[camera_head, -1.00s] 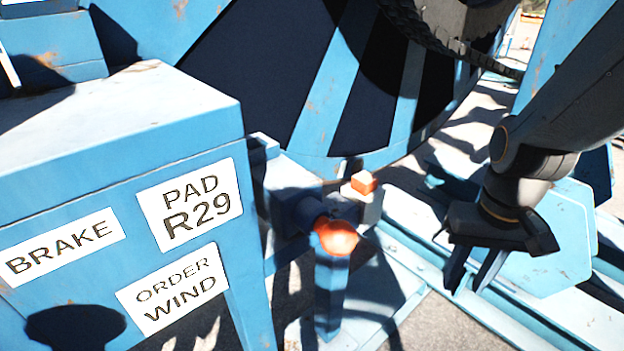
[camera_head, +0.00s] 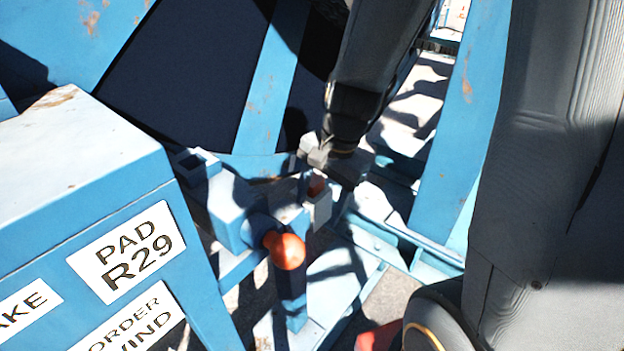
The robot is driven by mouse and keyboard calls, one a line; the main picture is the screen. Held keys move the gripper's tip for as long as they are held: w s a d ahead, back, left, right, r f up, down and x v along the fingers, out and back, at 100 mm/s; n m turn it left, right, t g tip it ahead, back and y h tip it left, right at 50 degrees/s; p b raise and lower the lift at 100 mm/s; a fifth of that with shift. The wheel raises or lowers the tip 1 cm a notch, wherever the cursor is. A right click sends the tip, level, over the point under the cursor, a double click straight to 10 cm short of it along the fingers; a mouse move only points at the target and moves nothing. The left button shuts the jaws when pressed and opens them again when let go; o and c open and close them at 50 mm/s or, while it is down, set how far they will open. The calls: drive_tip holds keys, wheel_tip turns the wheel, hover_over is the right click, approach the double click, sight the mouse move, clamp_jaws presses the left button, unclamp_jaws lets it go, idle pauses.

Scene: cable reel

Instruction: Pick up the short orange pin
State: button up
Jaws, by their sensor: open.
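A small orange block-like piece (camera_head: 317,185), which looks like the short pin, sits in the top of a pale grey post or holder (camera_head: 319,210). It is now in shadow. A larger rounded orange knob (camera_head: 285,250) is in front of it and to its left, on the blue bracket. My gripper (camera_head: 325,163) is open and points down just above and behind the small orange piece. Its fingers partly overlap the area around the piece. I cannot tell whether they touch it or stand around it.
A blue cabinet (camera_head: 90,150) with "PAD R29" and "ORDER WIND" labels stands at the left. The big blue and black reel (camera_head: 190,80) fills the back. Blue frame rails (camera_head: 400,240) run at the right. A red patch (camera_head: 378,337) shows at the bottom, partly hidden.

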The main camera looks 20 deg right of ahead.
sight(313, 180)
drive_tip(key=w+d+r+m+t+p, duration=0.1)
drive_tip(key=w+d+r+m+p, duration=0.2)
drive_tip(key=m, duration=0.6)
drive_tip(key=w+d+r+m+t+p, duration=0.1)
drive_tip(key=w+r+m+p, duration=0.1)
drive_tip(key=w+m+p, duration=0.55)
drive_tip(key=shift+m+t+y, duration=0.3)
drive_tip(key=shift+m, duration=0.45)
drive_tip(key=b+x, duration=0.1)
drive_tip(key=x, duration=0.1)
drive_tip(key=s+b+x, duration=0.1)
drive_tip(key=b+x, duration=0.3)
drive_tip(key=x, duration=0.1)
drive_tip(key=shift+s+f, duration=0.25)
drive_tip(key=shift+f, duration=0.1)
drive_tip(key=c, duration=1.5)
wheel_tip(313, 180, up, 10)
drive_tip(key=p, duration=0.4)
drive_tip(key=shift+r+p, duration=0.15)
drive_tip(key=shift+p, duration=0.25)
